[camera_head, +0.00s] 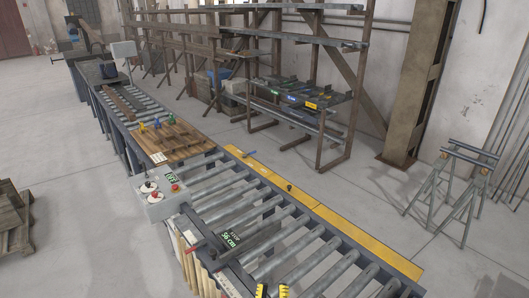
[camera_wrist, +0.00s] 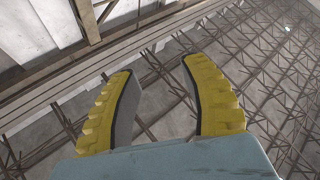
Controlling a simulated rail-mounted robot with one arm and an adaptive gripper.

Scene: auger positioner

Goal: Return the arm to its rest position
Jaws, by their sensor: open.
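My gripper (camera_wrist: 160,105) is open and empty in the wrist view, with its two yellow ribbed fingers apart. It points at the hall's wall and roof trusses. In the head view only the yellow fingertips (camera_head: 272,291) show at the bottom edge, in front of the roller conveyor (camera_head: 258,208). The rest of my arm is out of sight there. Nothing is between the fingers.
A positioner stop with a green "56 cm" display (camera_head: 231,239) sits on the conveyor near my gripper. A control box (camera_head: 160,191) stands left of it. A wooden board (camera_head: 178,140) lies farther back. Trestles (camera_head: 455,185) and racks (camera_head: 300,95) stand right. The floor between is clear.

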